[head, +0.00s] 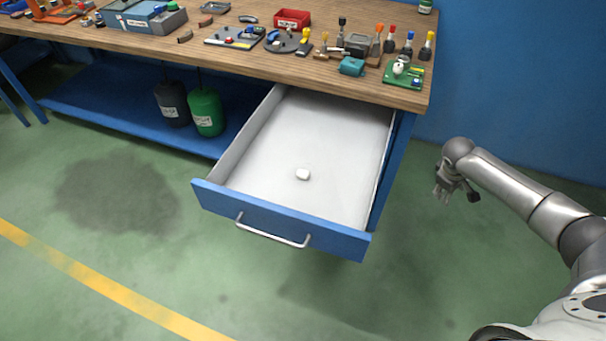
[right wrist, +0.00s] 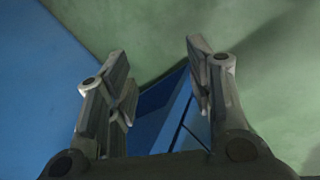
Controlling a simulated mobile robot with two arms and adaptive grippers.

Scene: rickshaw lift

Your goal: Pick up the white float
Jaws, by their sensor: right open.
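A small white rounded object, which looks like the white float (head: 303,174), lies alone on the bare floor of the open drawer (head: 336,118) in the head view. My right gripper (head: 443,194) is to the right of the drawer, outside it and well apart from the float. In the right wrist view the right gripper (right wrist: 156,65) has its two fingers spread with nothing between them. The float does not show in the right wrist view. My left gripper is in neither view.
The blue drawer front (head: 280,222) has a metal handle (head: 272,233). The workbench top (head: 255,65) above holds many tools and parts, including a red bin (head: 292,19) and a green board (head: 404,73). Two canisters, black (head: 171,104) and green (head: 206,111), stand underneath. Floor right of the drawer is clear.

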